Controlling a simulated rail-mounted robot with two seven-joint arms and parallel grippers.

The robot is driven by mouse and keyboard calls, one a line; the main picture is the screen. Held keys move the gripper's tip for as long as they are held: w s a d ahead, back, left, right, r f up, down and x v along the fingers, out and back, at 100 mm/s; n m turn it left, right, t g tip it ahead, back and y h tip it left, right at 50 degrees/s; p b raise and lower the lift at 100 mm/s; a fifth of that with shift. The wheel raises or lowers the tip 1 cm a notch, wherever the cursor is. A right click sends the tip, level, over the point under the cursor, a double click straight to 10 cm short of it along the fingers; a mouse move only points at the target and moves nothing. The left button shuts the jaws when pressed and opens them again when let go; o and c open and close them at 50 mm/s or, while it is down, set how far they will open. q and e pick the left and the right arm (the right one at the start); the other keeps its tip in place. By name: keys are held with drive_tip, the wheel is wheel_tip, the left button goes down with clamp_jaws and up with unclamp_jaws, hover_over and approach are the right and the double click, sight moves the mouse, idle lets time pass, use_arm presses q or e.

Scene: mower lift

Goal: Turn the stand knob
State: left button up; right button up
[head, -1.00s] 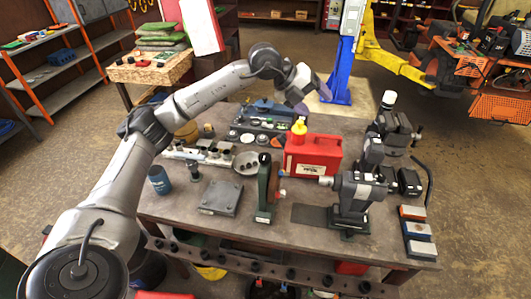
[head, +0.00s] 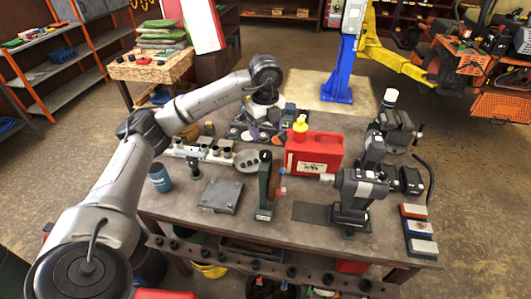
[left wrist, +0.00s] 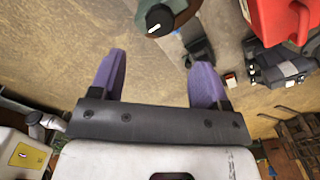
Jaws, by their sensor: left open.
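A dark green upright stand (head: 265,190) is on the workbench, left of and in front of the red canister. In the left wrist view, a green body with a round black knob (left wrist: 159,20) bearing a pale mark shows at the top, ahead of my fingers. My left gripper (head: 256,132) points down behind the stand, apart from it. Its purple fingers (left wrist: 157,80) are wide apart with nothing between them. My right gripper is out of view.
The red canister (head: 313,153) with a yellow cap stands right of the stand. A grey machine (head: 358,190) is further right. A grey plate (head: 220,196) and a blue cup (head: 160,178) are left.

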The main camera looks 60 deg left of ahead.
sight(265, 153)
use_arm(q)
wheel_tip(265, 153, down, 10)
drive_tip(key=shift+r, duration=0.1)
idle(0.4)
drive_tip(key=c, duration=0.9)
